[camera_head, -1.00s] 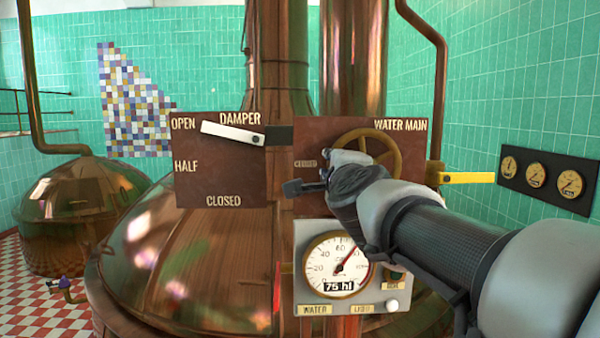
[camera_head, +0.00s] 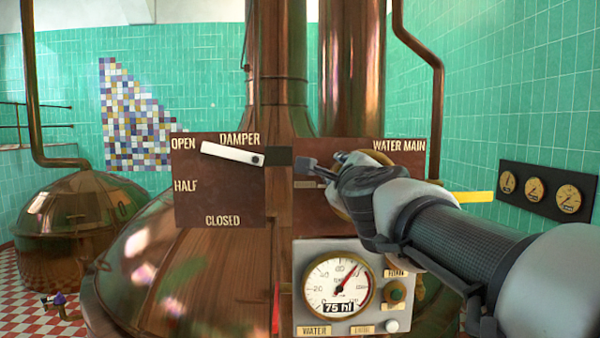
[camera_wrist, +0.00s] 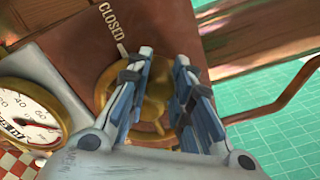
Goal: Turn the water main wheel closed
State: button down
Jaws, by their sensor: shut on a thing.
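The water main wheel is a brass handwheel on a dark red-brown panel (camera_head: 318,204). In the head view my gripper and arm cover most of it. In the wrist view the wheel (camera_wrist: 151,104) lies between and behind the two fingers, with the word CLOSED above it on the panel. My gripper (camera_wrist: 164,62) is shut on the wheel, its fingers spaced apart on either side of the brass. It also shows in the head view (camera_head: 322,168), in front of the panel. The exact contact points are hard to see.
Left of the wheel is the damper panel (camera_head: 205,205), its white lever (camera_head: 232,154) pointing toward OPEN. Below is a gauge box (camera_head: 310,256) reading 75 hl. A yellow bar (camera_head: 473,197) sticks out at right. Copper kettles (camera_head: 160,275) stand behind.

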jog(key=shift+r, duration=0.25)
jog(key=c, duration=1.4)
grip_release()
jog(key=shift+s+d, duration=0.1)
jog(key=shift+s, duration=0.05)
jog(key=s, duration=1.2)
jog(key=shift+f, duration=0.2)
jog(key=shift+w, duration=0.1)
jog(key=shift+f, duration=0.1)
